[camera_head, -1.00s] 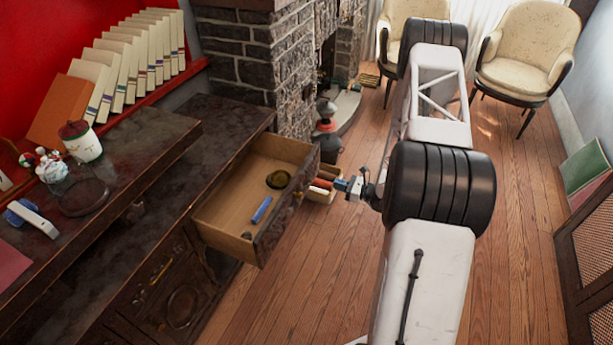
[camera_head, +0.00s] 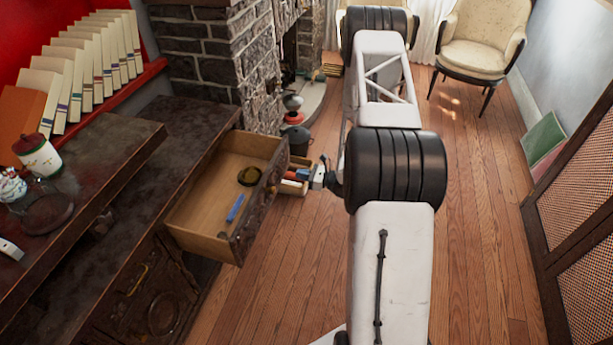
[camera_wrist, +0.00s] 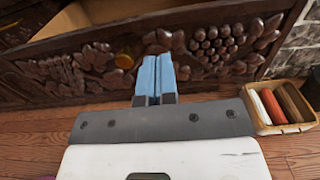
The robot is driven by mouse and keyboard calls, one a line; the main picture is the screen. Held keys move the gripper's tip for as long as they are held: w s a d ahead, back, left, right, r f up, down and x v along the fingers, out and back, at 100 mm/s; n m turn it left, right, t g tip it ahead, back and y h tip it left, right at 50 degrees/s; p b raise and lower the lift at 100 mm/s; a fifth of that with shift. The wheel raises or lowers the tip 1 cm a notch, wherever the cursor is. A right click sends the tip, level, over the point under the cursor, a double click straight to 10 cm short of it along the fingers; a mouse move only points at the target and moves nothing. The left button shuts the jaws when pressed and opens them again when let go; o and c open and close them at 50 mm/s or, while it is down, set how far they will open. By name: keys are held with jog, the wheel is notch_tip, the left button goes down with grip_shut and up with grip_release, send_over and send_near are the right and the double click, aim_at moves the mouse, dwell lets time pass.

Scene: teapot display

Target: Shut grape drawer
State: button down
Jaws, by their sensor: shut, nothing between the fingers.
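The grape drawer (camera_head: 245,207) stands pulled out of the dark wooden cabinet. Its front (camera_wrist: 215,45), carved with grapes and leaves, fills the top of the wrist view, with a round amber knob (camera_wrist: 124,60) left of my fingers. My gripper (camera_wrist: 157,60) is shut and empty, its blue fingers side by side and pointing at the carved front. In the head view my gripper (camera_head: 308,175) is just outside the front, toward its far end. I cannot tell whether the fingertips touch the wood. Inside the drawer are a blue object (camera_head: 235,208) and a dark round dish (camera_head: 249,176).
A small light crate (camera_wrist: 262,123) with white and orange items stands on the floor, right of my gripper in the wrist view. The brick fireplace (camera_head: 235,60) is beyond the cabinet. Cream chairs (camera_head: 480,45) stand farther back. The wooden floor at right is largely clear.

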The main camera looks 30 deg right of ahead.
aim_at(272, 168)
jog(key=x, duration=1)
jog(key=shift+w+a, duration=0.15)
jog(key=x, duration=2.7)
jog(key=shift+w+a, duration=0.25)
jog(key=shift+a, duration=0.05)
jog(key=shift+w+a, duration=0.1)
jog(key=v, duration=1.5)
jog(key=shift+f, duration=0.1)
